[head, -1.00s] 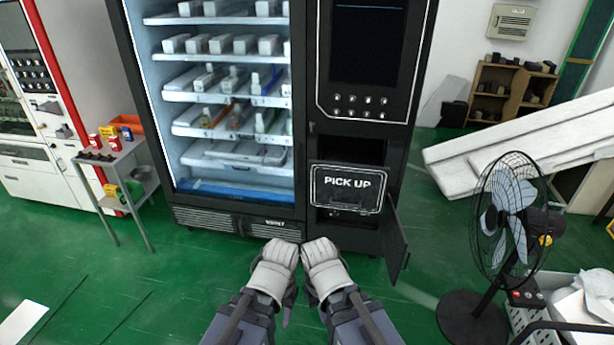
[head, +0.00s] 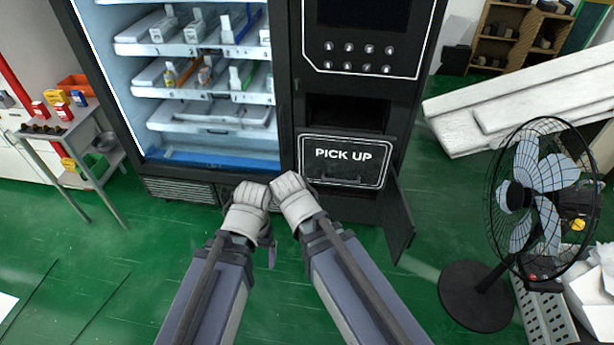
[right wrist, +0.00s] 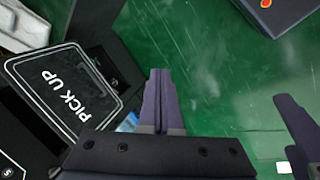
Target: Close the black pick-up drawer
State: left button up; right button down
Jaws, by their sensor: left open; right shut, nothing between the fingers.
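The black pick-up drawer (head: 343,161), with a white-outlined PICK UP front, is in the lower right of the vending machine in the head view. Its front stands out from the machine, with a dark opening above it. It also shows at the left of the right wrist view (right wrist: 62,88). My left gripper (head: 270,252) is open and low in front of the machine, largely hidden by its wrist. My right gripper (right wrist: 163,100) is shut and empty, beside the drawer front and apart from it. In the head view its fingers are hidden behind the wrist.
A black door panel (head: 398,218) hangs open below and right of the drawer. A standing fan (head: 530,190) and a white crate (head: 542,315) are at the right. A small trolley (head: 75,135) stands at the left.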

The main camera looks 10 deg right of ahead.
jog(key=w+d+f+n+t+h+b, duration=0.45)
jog(key=w+f+n+t+b, duration=0.5)
jog(key=w+b, duration=0.7)
pick_arm(q)
notch_tip(320, 180, down, 36)
jog(key=b, duration=1.7)
jog(key=shift+f, duration=0.25)
pick_arm(e)
jog(key=w+a+f+n+t+y, duration=0.1)
jog(key=w+a+f+n+t, duration=0.1)
jog(key=n, duration=0.6)
jog(key=w+a+f+n+t+y, duration=0.1)
jog(key=w+f+n+t, duration=0.2)
jog(key=n, duration=0.5)
jog(key=shift+w+a+f, duration=0.35)
jog(key=shift+w+f, duration=0.3)
jog(key=shift+w, duration=0.4)
jog(key=shift+w+y, duration=0.1)
jog(key=shift+y, duration=0.15)
